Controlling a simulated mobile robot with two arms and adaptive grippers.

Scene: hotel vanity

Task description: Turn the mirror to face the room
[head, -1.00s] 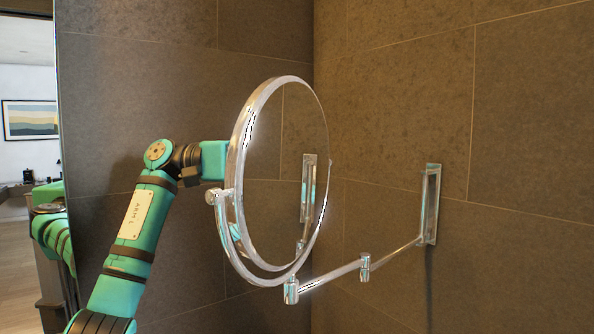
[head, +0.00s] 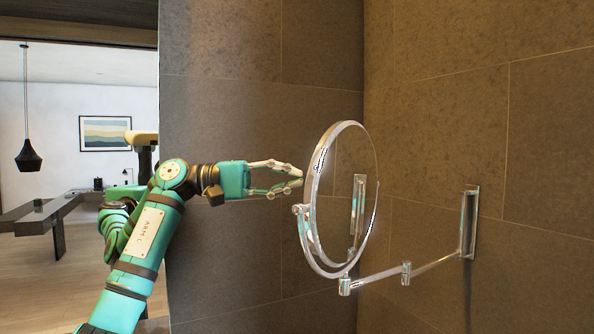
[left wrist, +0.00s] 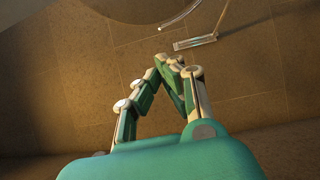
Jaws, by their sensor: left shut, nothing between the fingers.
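The round mirror (head: 345,225) has a chrome rim and hangs upright on a jointed chrome wall arm (head: 375,275). Its glass is turned toward the right-hand tiled wall and reflects tiles and the wall bracket. My left gripper (head: 299,178) comes in from the left with its fingers together and nothing between them. Its fingertips are at the mirror's left rim in the head view; I cannot tell whether they touch it. In the left wrist view the shut fingers (left wrist: 172,62) point up toward the chrome rim (left wrist: 180,14). My right gripper is not in view.
The wall bracket (head: 469,222) is fixed to the right-hand tiled wall (head: 520,140). Another tiled wall (head: 255,120) stands behind my left arm. At the far left a room opens with a table (head: 50,212), a black hanging lamp (head: 28,156) and a framed picture (head: 105,133).

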